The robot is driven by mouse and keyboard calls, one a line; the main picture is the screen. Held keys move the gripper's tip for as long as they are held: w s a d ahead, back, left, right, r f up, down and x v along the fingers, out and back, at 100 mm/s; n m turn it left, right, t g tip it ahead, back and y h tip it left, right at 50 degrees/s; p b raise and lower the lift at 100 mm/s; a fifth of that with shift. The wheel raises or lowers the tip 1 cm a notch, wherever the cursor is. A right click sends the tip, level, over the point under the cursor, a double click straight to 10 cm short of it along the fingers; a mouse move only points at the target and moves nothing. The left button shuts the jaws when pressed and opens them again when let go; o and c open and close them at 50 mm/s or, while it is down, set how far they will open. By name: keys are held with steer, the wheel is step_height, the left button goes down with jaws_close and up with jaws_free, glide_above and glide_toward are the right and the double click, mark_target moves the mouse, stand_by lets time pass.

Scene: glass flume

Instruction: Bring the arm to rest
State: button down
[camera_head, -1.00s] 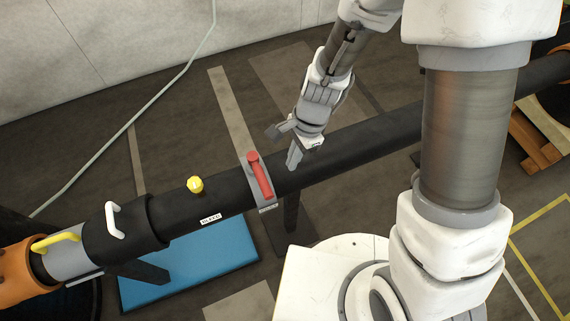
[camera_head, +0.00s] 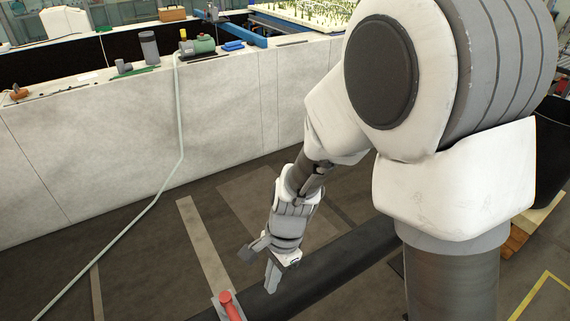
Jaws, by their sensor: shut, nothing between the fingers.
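My gripper (camera_head: 261,268) hangs from my arm at the lower middle of the head view, pointing down. It is shut and holds nothing. It appears just above or in front of the black pipe (camera_head: 335,262); whether it touches the pipe I cannot tell. The red handle (camera_head: 231,306) on the pipe is at the bottom edge, left of and below the fingers, apart from them in the picture. My arm's large white links fill the right side and hide part of the pipe and floor.
A long pale wall (camera_head: 150,150) stands behind, with a green pump (camera_head: 198,46) and a grey cylinder (camera_head: 149,47) on its top. A pale hose (camera_head: 181,130) runs down it to the floor. Dark floor lies open left of my gripper. A wooden pallet (camera_head: 517,238) is at right.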

steer(key=d+r+n+t, duration=0.45)
steer(key=d+r, duration=0.45)
steer(key=r, duration=0.5)
steer(key=s+d+r+n+t+h, duration=0.2)
steer(key=s+d+r+n, duration=0.3)
steer(key=d+r, duration=0.4)
steer(key=shift+s+d+r+t, duration=0.3)
steer(key=shift+d+t, duration=0.05)
steer(key=shift+d, duration=0.35)
steer(key=shift+a+n, duration=0.25)
steer(key=shift+n, duration=0.1)
